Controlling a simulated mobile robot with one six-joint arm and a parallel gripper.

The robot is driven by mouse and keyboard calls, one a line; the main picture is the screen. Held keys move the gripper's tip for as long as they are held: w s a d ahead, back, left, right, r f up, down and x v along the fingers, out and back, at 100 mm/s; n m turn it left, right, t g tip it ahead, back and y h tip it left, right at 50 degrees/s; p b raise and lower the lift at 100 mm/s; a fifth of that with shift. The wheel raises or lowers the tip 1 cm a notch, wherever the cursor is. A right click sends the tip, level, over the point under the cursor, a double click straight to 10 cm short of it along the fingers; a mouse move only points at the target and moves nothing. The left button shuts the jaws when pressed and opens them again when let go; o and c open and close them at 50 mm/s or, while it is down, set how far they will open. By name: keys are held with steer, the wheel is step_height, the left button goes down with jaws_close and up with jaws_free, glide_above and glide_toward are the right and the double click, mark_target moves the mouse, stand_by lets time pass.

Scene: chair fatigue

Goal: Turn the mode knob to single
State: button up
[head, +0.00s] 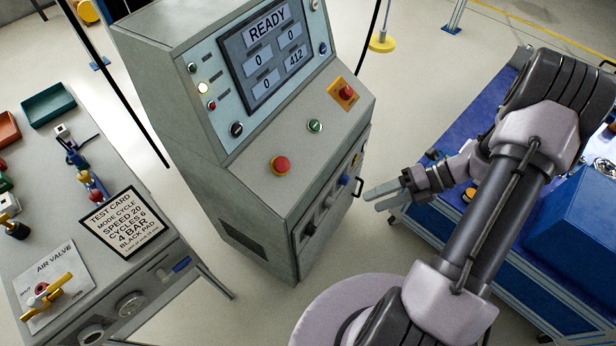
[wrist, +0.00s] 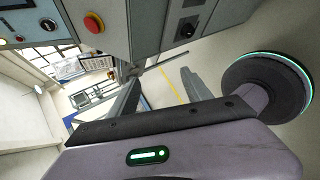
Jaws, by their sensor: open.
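The grey control console (head: 160,80) stands in the middle of the head view. A black round knob (head: 236,129) sits at the lower left of its screen panel; a black knob shows in the wrist view too (wrist: 48,24). More dark knobs (head: 309,229) are on the lower front panel, and one shows in the wrist view (wrist: 187,31). Labels are too small to read, so I cannot tell which is the mode knob or its setting. My gripper (head: 374,199) is open and empty, right of the lower front panel, touching no knob. Its fingers (wrist: 160,88) also show in the wrist view.
A test card (head: 124,221) lies on the left bench, near a yellow valve handle (head: 47,290). A blue workbench (head: 540,270) stands right.

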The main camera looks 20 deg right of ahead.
steer(key=s+d+f+m+t+y, duration=0.1)
steer(key=s+f+m+t, duration=0.15)
steer(key=f+m, duration=0.4)
steer(key=s+d+f+m+t+y, duration=0.1)
steer(key=s+f+m+t+y, duration=0.15)
steer(key=f+m, duration=0.4)
steer(key=m+t+h+b, duration=0.1)
steer(key=m+t+h, duration=0.1)
steer(key=m+t, duration=0.6)
glide_toward(314, 233)
steer(key=w+a+m, duration=0.1)
steer(key=w, duration=0.1)
steer(key=w+a+g+b, duration=0.1)
steer(key=w+a, duration=0.1)
steer(key=w+a+r+m, duration=0.1)
steer(key=w+a, duration=0.1)
steer(key=shift+w+a+m+g+h, duration=0.1)
steer(key=shift+w+m+g+h, duration=0.2)
steer(key=shift+w, duration=0.1)
jaws_close()
